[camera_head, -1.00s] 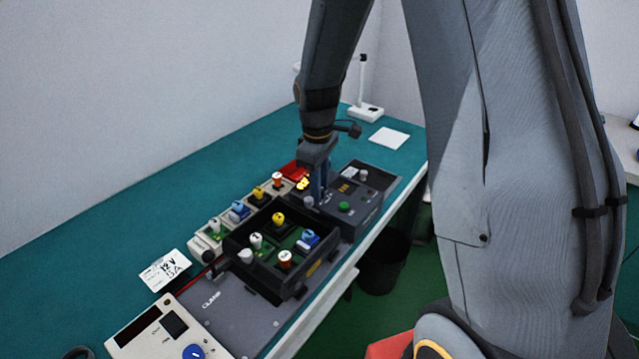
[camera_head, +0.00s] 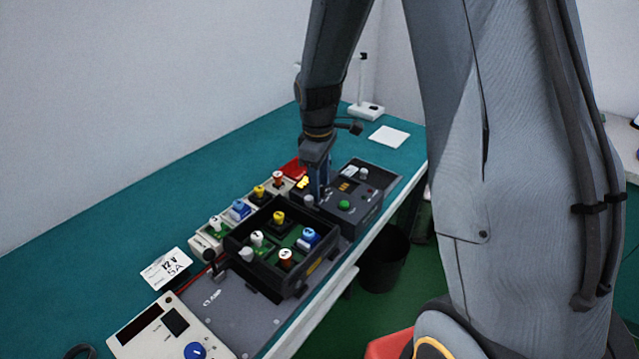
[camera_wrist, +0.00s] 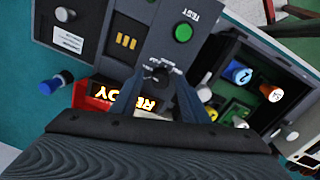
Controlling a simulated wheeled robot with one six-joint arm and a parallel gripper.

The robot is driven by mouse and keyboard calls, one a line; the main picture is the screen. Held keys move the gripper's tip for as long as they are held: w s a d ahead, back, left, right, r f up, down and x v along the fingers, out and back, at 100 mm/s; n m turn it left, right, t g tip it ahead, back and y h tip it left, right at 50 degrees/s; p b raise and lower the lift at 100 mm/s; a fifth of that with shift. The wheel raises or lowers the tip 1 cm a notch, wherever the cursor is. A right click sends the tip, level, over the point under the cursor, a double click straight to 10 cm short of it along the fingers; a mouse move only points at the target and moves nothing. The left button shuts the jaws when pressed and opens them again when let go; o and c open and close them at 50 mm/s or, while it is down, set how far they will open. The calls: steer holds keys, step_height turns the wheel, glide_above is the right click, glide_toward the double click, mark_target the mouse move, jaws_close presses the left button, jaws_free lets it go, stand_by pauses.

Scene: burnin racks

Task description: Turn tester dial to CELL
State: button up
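The tester is a dark box, seen in the head view (camera_head: 362,208) and in the wrist view (camera_wrist: 120,27). It has a green TEST button (camera_wrist: 183,33) and a glowing READY display (camera_wrist: 130,97). A small dark dial (camera_wrist: 161,75) shows between the fingertips of my gripper (camera_wrist: 161,70) in the wrist view. The two fingers stand apart on either side of it; whether they touch it is unclear. The CELL mark and the dial's pointer cannot be read. In the head view my gripper (camera_head: 318,190) points down at the tester's left part, and the fingers hide the dial.
A black tray (camera_head: 262,283) with several coloured-top cells stands left of the tester, with more cells in pale holders behind it. A white card (camera_head: 166,269) and a cream instrument with a blue knob (camera_head: 195,351) are at the lower left.

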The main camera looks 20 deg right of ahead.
steer(key=shift+s+a+r+b, duration=0.1)
steer(key=shift+r+b, duration=0.45)
steer(key=shift+r, duration=1.4)
steer(key=shift+s+r+b, duration=0.1)
steer(key=shift+r+b, duration=0.45)
steer(key=shift+r, duration=1.4)
steer(key=s+f+m+b, duration=0.1)
steer(key=s+f+m, duration=0.1)
steer(key=s+m, duration=0.3)
steer(key=s+f+m+t+b, duration=0.1)
steer(key=s+f+m, duration=0.2)
steer(key=s, duration=0.8)
steer(key=shift+s+f+m, duration=0.25)
steer(key=shift+s+m, duration=0.15)
steer(key=shift+m, duration=0.8)
